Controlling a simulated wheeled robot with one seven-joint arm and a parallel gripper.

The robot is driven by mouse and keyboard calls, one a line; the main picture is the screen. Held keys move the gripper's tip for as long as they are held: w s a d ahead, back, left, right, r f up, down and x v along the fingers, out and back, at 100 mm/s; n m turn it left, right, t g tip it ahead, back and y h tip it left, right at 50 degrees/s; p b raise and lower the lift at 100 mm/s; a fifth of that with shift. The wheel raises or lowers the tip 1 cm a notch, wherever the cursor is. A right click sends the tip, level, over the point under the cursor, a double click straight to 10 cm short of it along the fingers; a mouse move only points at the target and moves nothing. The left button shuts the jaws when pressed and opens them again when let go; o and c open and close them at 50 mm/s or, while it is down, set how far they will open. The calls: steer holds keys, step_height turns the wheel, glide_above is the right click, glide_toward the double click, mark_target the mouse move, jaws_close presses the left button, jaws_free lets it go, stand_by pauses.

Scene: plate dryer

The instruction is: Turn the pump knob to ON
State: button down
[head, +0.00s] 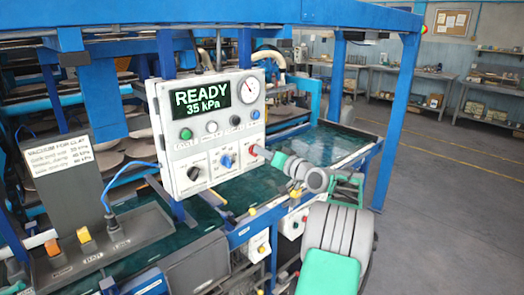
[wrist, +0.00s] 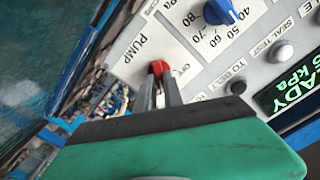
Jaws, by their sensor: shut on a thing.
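The pump knob is red and sits at the lower right of the white control panel in the head view (head: 251,152). It also shows in the wrist view (wrist: 160,68), by the printed words PUMP and OFF. My gripper (wrist: 161,80) reaches the panel from the right in the head view (head: 262,153). Its two grey fingers are shut on the red knob, one on each side. The fingers hide part of the knob and part of the labels, so I cannot tell exactly which mark it points to.
The control panel (head: 168,140) reads READY 35 kPa. A blue dial (head: 226,161), a black knob (head: 194,173) and several buttons sit close by. A blue post (head: 400,120) stands to the right of my arm. The floor beyond is open.

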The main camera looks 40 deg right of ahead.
steer(key=shift+m+p, duration=0.35)
steer(key=shift+m, duration=0.65)
steer(key=c, duration=1.5)
jaws_free()
steer(key=shift+o, duration=0.2)
steer(key=s+b, duration=0.2)
steer(key=s, duration=0.6)
steer(key=shift+d, duration=0.15)
